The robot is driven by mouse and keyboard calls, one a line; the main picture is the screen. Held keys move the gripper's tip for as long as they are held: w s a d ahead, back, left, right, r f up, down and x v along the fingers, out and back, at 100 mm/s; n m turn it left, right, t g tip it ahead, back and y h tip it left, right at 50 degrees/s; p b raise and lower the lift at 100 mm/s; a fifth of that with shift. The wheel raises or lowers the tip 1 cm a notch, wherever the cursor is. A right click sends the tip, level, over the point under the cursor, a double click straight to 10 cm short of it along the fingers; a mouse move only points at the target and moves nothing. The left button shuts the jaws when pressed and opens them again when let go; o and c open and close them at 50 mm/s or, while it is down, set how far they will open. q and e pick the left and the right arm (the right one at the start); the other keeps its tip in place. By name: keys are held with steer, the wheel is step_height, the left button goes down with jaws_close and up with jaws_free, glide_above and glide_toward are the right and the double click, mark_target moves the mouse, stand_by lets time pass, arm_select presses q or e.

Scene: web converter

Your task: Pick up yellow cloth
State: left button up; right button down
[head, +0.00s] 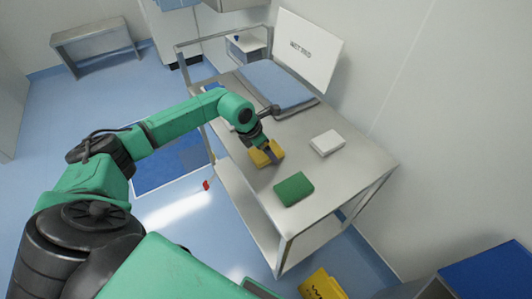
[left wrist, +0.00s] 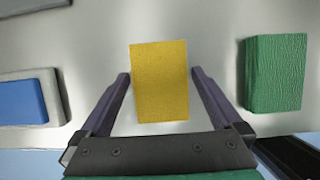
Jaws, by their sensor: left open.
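The yellow cloth (head: 267,154) is a folded block lying on the metal cart top (head: 338,176), near its front edge. In the left wrist view the yellow cloth (left wrist: 160,82) lies between my two dark fingers. My left gripper (head: 264,148) is over the cloth and partly hides it in the head view. In the left wrist view my left gripper (left wrist: 158,84) is open, one finger on each side, with a gap between each finger and the cloth. My right gripper is not in either view.
A green cloth (head: 294,189) lies beside the yellow one, close to my right-hand finger in the left wrist view (left wrist: 275,75). A white block (head: 327,142) and a blue folded cloth on a tray (head: 275,84) are farther back. A sign (head: 308,53) stands behind.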

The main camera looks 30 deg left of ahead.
arm_select(q)
steer(key=c, duration=1.1)
steer(key=shift+r+p, duration=0.25)
steer(key=shift+p, duration=0.1)
steer(key=shift+r, duration=0.3)
step_height(320, 180, up, 19)
steer(key=shift+r+b, duration=0.1)
steer(key=shift+b, duration=1.15)
